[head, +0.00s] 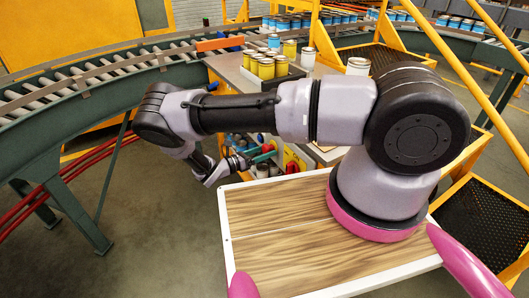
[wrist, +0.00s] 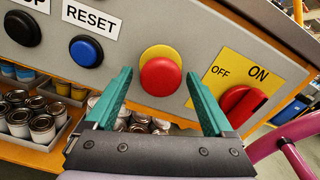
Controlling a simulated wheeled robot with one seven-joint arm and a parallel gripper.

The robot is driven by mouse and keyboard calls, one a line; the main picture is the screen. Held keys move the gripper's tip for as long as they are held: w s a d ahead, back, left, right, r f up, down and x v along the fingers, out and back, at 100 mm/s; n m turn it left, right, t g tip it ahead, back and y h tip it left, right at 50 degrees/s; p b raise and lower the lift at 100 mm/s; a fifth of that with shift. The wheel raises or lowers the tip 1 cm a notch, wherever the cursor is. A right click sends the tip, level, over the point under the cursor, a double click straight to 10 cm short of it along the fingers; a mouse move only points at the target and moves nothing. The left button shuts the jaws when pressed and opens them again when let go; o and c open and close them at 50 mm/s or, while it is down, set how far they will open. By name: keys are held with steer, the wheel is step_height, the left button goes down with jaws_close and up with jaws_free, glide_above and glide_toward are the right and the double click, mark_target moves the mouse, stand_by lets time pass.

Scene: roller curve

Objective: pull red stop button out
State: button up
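The red stop button (wrist: 160,77) is a round red cap in front of a yellow disc on the grey panel, at the middle of the wrist view. My gripper (wrist: 158,73) is open, with one teal finger on the left and one on the right of the button. The fingers look apart from the cap, but how far their tips are from the panel is hard to tell. In the head view my gripper (head: 264,154) is small, in front of the panel below the grey bench. I cannot make out the stop button surely there.
A red rotary switch (wrist: 242,104) on a yellow ON/OFF plate sits right of the button. A blue button (wrist: 86,51) under RESET and a black button (wrist: 22,28) sit left. Cans (wrist: 42,129) stand below the panel. A roller conveyor (head: 100,72) curves behind.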

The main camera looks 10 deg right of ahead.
steer(key=shift+a, duration=0.1)
steer(key=v, duration=1)
steer(key=shift+s+a, duration=0.15)
steer(key=shift+a, duration=0.15)
steer(key=d+r+m+g+y, duration=0.35)
steer(key=r+m, duration=0.25)
steer(key=r, duration=0.5)
steer(key=d+r+m+g+y, duration=0.2)
steer(key=r+m+y, duration=0.3)
steer(key=r, duration=0.7)
steer(key=d+r+m+g+y, duration=0.2)
steer(key=r+m+y, duration=0.35)
steer(key=r, duration=0.55)
steer(key=s+d+r+m+t+y, duration=0.1)
steer(key=s+d+r+m+t, duration=0.2)
steer(key=s+r, duration=0.3)
steer(key=s+d+r+m+t+y, duration=0.2)
steer(key=s+r+m, duration=0.3)
steer(key=r, duration=0.3)
steer(key=s+d+r+m+t+y, duration=0.2)
steer(key=s+d+r+m+t, duration=0.2)
steer(key=s+r, duration=0.3)
steer(key=shift+s+d+r+m, duration=0.2)
steer(key=shift+s+r+m, duration=0.2)
steer(key=shift+r+m, duration=0.05)
